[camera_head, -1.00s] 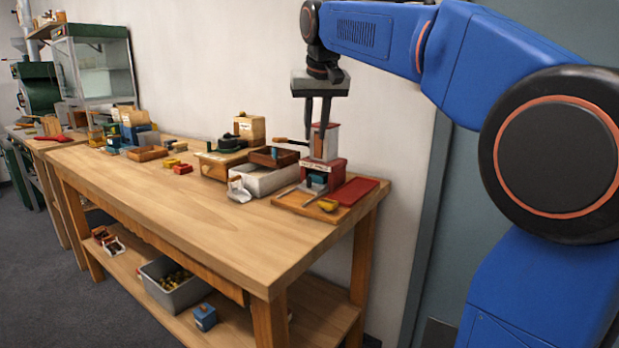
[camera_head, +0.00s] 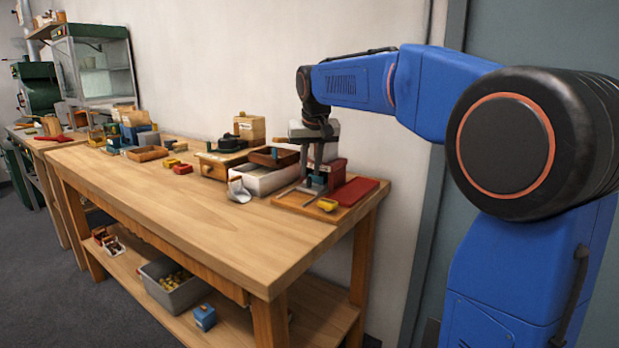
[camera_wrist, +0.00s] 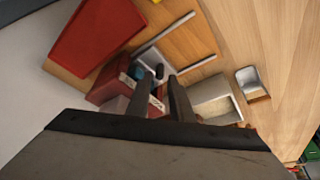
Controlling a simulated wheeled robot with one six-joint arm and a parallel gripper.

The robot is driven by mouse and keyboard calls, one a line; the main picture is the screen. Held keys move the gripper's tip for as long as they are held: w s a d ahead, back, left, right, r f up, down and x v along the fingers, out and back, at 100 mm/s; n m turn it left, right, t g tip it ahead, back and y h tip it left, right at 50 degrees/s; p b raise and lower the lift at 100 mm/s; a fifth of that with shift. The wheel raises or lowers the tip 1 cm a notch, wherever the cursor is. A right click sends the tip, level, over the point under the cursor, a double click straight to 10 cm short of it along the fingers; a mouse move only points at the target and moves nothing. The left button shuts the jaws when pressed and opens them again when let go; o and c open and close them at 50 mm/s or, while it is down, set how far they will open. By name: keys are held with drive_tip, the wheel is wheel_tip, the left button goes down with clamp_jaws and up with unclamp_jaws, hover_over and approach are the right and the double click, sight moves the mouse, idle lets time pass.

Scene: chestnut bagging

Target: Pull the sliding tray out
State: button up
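A red and white bench device (camera_wrist: 112,82) stands on a wooden base (camera_wrist: 180,50) with two light metal rails. Its teal part (camera_wrist: 137,72) faces the rails, with a small dark knob (camera_wrist: 159,71) beside it. Which piece is the sliding tray is not clear; the rails run out in front of the teal part. My gripper (camera_head: 315,184) points down in front of the device and partly hides it. In the wrist view its two fingers (camera_wrist: 160,84) are apart, with the knob showing between their tips. Contact with the knob cannot be told.
A white box (camera_head: 268,180), a metal scoop (camera_head: 238,190) and a dark red tray (camera_head: 273,157) are close on the left. The bench's front half (camera_head: 200,230) is clear.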

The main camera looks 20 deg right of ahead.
sight(310, 178)
drive_tip(key=shift+x, duration=2)
clamp_jaws()
drive_tip(key=s+a, duration=0.4)
drive_tip(key=a, duration=0.1)
drive_tip(key=s+a, duration=0.2)
drive_tip(key=a, duration=0.1)
drive_tip(key=shift+a, duration=0.15)
drive_tip(key=shift+s, duration=0.1)
unclamp_jaws()
drive_tip(key=shift+a, duration=0.1)
drive_tip(key=v, duration=1.7)
drive_tip(key=shift+r, duration=0.25)
